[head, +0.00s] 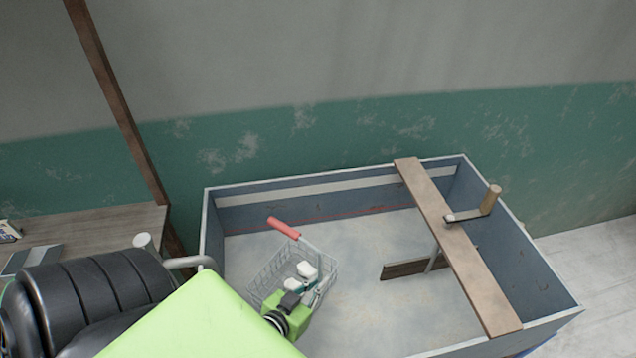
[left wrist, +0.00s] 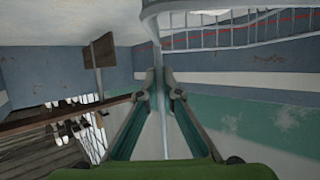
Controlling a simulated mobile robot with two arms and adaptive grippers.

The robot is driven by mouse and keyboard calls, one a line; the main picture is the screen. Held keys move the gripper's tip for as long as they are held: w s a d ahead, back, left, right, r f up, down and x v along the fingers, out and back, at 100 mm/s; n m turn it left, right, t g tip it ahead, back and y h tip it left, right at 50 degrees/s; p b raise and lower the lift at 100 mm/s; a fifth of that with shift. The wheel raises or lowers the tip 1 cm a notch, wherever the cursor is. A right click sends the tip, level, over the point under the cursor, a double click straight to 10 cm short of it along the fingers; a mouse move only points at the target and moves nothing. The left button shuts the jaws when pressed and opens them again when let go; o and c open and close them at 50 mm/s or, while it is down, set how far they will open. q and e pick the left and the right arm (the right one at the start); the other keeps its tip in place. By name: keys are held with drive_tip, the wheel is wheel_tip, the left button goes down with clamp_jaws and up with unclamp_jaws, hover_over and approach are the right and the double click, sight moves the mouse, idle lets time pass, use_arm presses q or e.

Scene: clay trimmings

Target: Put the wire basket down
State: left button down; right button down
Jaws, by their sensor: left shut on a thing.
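The wire basket (head: 264,279) is a small pale mesh basket with a red grip (head: 284,227) on its handle. In the head view it is over the floor inside a large blue-grey box; I cannot tell whether it touches that floor. My left gripper (head: 318,289) is at the basket's right side and partly hides it. In the left wrist view the gripper's fingertips (left wrist: 160,84) are closed on a light metal bar of the basket, whose wires (left wrist: 240,36) show at the top. Pale lumps by the fingers are unclear. My right gripper is not in view.
The large box (head: 212,238) has raised walls around a bare floor (head: 360,245). A wooden plank (head: 450,235) lies across its right part, with a crank (head: 486,203) on top and a brown paddle (head: 405,268) below. A wooden table (head: 95,228) stands at left.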

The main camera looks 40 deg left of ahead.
use_arm(q)
drive_tip(key=c, duration=2.6)
unclamp_jaws()
drive_tip(key=shift+f, duration=0.15)
drive_tip(key=o, duration=0.4)
drive_tip(key=shift+c, duration=0.2)
drive_tip(key=shift+s+r, duration=0.1)
drive_tip(key=shift+r, duration=0.2)
drive_tip(key=b+v, duration=0.2)
drive_tip(key=v, duration=0.8)
drive_tip(key=shift+s+f, duration=0.1)
drive_tip(key=shift+s, duration=0.1)
drive_tip(key=shift+v, duration=0.75)
